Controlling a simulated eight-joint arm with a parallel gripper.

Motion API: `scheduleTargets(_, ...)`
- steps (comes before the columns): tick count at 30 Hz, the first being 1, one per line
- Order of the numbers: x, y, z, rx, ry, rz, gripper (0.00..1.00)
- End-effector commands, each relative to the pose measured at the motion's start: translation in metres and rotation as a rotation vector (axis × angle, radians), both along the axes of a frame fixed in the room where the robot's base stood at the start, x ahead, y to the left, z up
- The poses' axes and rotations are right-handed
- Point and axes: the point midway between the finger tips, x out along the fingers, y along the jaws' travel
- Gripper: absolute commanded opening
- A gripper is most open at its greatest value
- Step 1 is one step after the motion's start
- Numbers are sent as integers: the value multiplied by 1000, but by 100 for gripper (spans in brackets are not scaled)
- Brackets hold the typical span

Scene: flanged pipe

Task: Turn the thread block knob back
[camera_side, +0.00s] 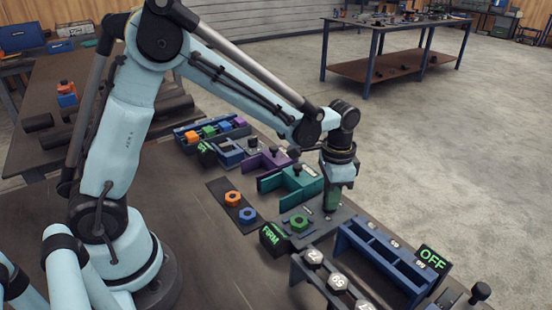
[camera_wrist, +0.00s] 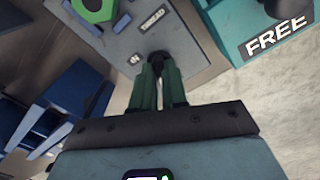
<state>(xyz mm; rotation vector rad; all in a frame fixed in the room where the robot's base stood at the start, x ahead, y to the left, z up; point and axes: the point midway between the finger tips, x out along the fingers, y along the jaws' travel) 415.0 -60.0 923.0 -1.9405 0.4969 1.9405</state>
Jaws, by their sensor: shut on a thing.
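The thread block (camera_side: 316,218) is a grey plate with a green hex nut (camera_side: 299,222) on it. In the wrist view the block (camera_wrist: 125,40) bears a label reading THREAD, and the green nut (camera_wrist: 93,8) is at the top left. My gripper (camera_side: 332,208) points down over the block's right part in the side view. In the wrist view its green fingers (camera_wrist: 160,75) are shut on a dark knob (camera_wrist: 158,57) that stands up from the block. The fingers hide most of the knob.
A FIRM sign (camera_side: 272,238) stands at the block's front. A teal fixture (camera_side: 290,182) is behind it; the wrist view shows a FREE sign (camera_wrist: 275,36). A blue rack (camera_side: 378,255) with an OFF sign (camera_side: 432,259) is at right.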

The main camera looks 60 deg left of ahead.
Motion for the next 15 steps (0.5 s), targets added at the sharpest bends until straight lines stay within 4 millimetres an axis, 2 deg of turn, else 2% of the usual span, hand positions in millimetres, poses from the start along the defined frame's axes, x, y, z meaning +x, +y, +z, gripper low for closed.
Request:
scheduleTargets(6, 0, 0, 0, 0, 1, 115, 0)
scheduleTargets(15, 0, 0, 0, 0, 1, 183, 0)
